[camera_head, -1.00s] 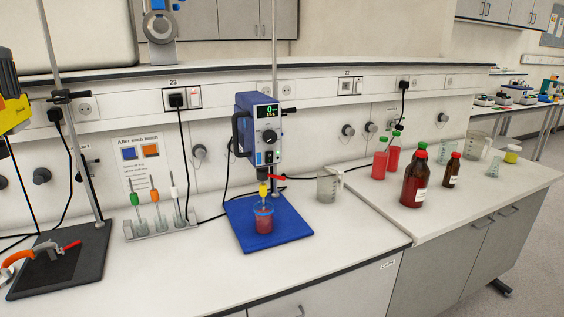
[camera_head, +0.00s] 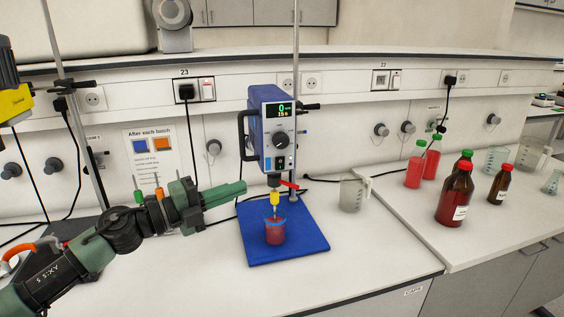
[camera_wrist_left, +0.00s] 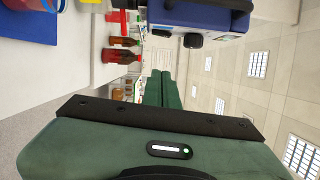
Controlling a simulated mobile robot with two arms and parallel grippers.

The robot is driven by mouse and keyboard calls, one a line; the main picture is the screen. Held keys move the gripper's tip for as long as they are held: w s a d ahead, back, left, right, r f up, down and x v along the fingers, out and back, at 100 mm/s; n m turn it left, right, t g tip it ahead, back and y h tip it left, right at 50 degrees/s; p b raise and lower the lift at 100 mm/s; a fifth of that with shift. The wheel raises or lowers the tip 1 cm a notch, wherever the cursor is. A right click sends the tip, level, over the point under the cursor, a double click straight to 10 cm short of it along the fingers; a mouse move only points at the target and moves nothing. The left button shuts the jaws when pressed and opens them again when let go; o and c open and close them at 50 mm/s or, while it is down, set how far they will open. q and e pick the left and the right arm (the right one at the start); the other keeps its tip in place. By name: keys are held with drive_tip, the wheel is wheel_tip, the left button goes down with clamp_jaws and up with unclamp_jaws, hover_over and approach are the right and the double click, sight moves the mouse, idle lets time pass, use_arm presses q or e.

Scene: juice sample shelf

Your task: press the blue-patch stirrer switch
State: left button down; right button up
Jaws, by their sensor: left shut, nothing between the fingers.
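The blue stirrer (camera_head: 272,130) stands at the bench's middle on a rod, with a lit display reading 0, a dark knob and small switches (camera_head: 281,162) low on its front. Which switch has the blue patch is too small to tell. A yellow-topped shaft reaches into a beaker of red liquid (camera_head: 275,228) on the blue mat (camera_head: 306,240). My left gripper (camera_head: 240,188) is shut and empty, its tips pointing right, left of the shaft and below the stirrer head, apart from both. The wrist view shows the closed fingers (camera_wrist_left: 165,88) and the stirrer's blue body (camera_wrist_left: 200,16).
A rack of colour-topped tools (camera_head: 139,197) is partly hidden behind my left arm. A card with blue and orange squares (camera_head: 153,155) hangs on the wall. The front bench is clear.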

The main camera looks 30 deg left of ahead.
sight(280, 163)
use_arm(q)
drive_tip(key=w+d+r+m, duration=0.1)
drive_tip(key=w+d, duration=0.1)
drive_tip(key=w, duration=0.9)
drive_tip(key=shift+w+r+g+h+p, duration=0.15)
drive_tip(key=shift+w+g+h+p, duration=0.15)
drive_tip(key=shift+h+p, duration=0.1)
idle(0.5)
